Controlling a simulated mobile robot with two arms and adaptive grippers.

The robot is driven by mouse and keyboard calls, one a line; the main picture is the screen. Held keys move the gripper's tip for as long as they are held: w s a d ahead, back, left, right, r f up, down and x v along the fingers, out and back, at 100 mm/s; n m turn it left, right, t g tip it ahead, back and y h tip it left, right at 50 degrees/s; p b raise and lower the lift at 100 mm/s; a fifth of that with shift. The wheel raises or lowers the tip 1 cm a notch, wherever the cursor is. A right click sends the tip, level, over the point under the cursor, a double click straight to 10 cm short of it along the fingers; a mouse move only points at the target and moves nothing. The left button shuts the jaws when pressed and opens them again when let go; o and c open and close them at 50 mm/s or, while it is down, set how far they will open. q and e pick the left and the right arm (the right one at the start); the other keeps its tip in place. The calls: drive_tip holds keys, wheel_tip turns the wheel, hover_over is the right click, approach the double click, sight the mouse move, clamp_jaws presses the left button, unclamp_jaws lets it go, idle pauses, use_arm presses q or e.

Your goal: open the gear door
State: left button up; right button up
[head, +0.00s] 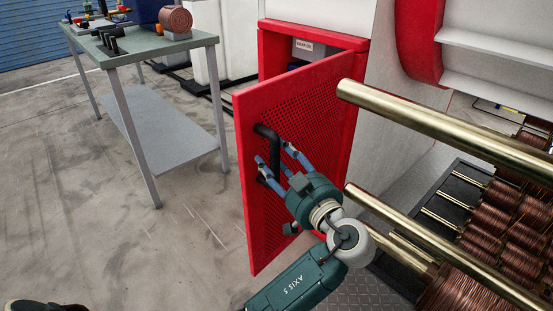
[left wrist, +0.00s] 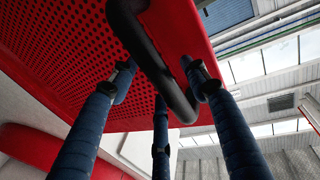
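The red perforated gear door (head: 290,120) stands ajar, swung out from its red cabinet frame (head: 362,130). A dark gap shows behind its top edge. A black bar handle (head: 272,150) is on the door's face; it also shows large in the left wrist view (left wrist: 150,55). My left gripper (head: 278,166) is at the handle, its blue fingers spread. In the left wrist view the handle passes between the fingers (left wrist: 158,85), with gaps visible on both sides. Contact with the handle cannot be made out. My right gripper is not in view.
A green-topped workbench (head: 150,45) with a copper spool (head: 175,22) stands to the left. Brass bars (head: 440,130) and copper spools (head: 500,220) lie close on the right. A small label (head: 304,45) is inside the cabinet. The floor (head: 120,240) left of the door is clear.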

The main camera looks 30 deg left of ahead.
use_arm(q)
approach(265, 110)
drive_tip(key=x, duration=0.4)
drive_tip(key=shift+a, duration=0.1)
